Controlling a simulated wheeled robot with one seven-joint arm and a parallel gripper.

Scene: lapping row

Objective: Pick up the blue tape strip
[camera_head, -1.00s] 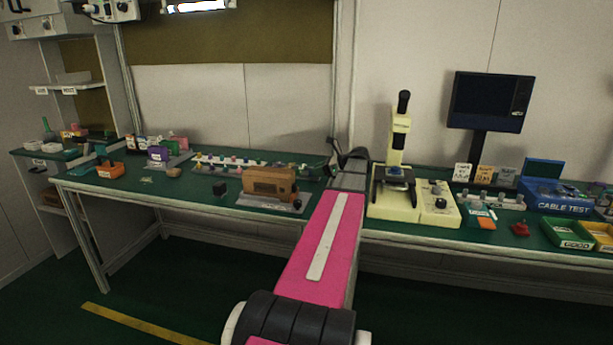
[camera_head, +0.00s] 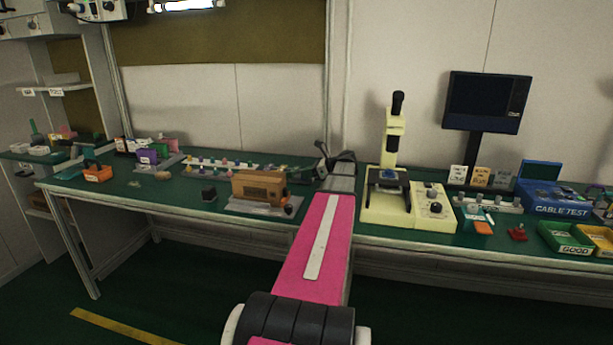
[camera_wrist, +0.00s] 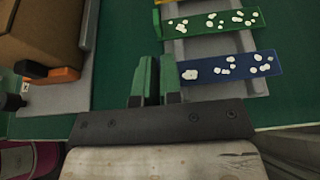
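The blue tape strip (camera_wrist: 226,70) lies across a grey ladder-like carrier on the green bench in the wrist view. It carries several white pieces. My gripper (camera_wrist: 158,62) shows there as two green fingers close together, just left of the strip's left end. Nothing is visibly held between the fingers, but the view does not settle whether they are apart or touching at the tips. The blue strip cannot be made out in that view.
A green strip (camera_wrist: 213,22) with white pieces lies parallel to the blue one, farther up. A brown box (camera_head: 261,187) stands on a grey plate to the left. A cream microscope (camera_head: 396,212) stands close on the right. The bench front edge runs beneath my arm.

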